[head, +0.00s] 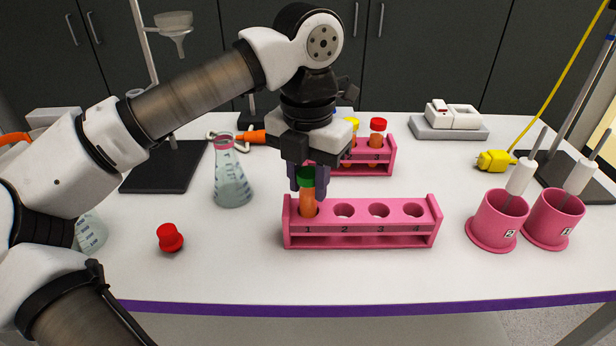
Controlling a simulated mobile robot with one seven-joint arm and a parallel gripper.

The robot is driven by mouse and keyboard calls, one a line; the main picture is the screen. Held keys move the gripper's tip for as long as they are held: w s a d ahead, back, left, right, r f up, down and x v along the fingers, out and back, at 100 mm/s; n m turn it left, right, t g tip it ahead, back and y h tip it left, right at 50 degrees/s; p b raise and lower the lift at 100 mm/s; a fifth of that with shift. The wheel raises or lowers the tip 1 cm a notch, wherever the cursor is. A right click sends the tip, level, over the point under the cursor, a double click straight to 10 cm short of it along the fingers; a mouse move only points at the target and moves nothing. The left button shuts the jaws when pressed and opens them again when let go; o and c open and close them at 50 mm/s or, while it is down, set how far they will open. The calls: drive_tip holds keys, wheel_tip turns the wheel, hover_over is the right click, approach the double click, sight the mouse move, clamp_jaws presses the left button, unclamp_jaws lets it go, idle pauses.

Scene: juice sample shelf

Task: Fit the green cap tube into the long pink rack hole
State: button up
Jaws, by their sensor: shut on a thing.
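The green cap tube (308,201) has an orange body and stands upright at hole 1, the leftmost hole of the long pink rack (362,241). Its lower end is hidden by the rack's front. My gripper (307,180) points down above hole 1 and is shut on the tube around its green cap. Holes 2, 3 and 4 of the long rack are empty.
A shorter pink rack (392,160) behind holds tubes with yellow and red caps. A flask (230,180) and a red stopper (170,238) stand left. Pink numbered cups (497,222) with white-handled tools stand right. The table front is clear.

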drive_tip(key=shift+f+b, duration=0.7)
drive_tip(key=shift+f, duration=0.2)
drive_tip(key=o, duration=1.1)
drive_tip(key=shift+c, duration=0.2)
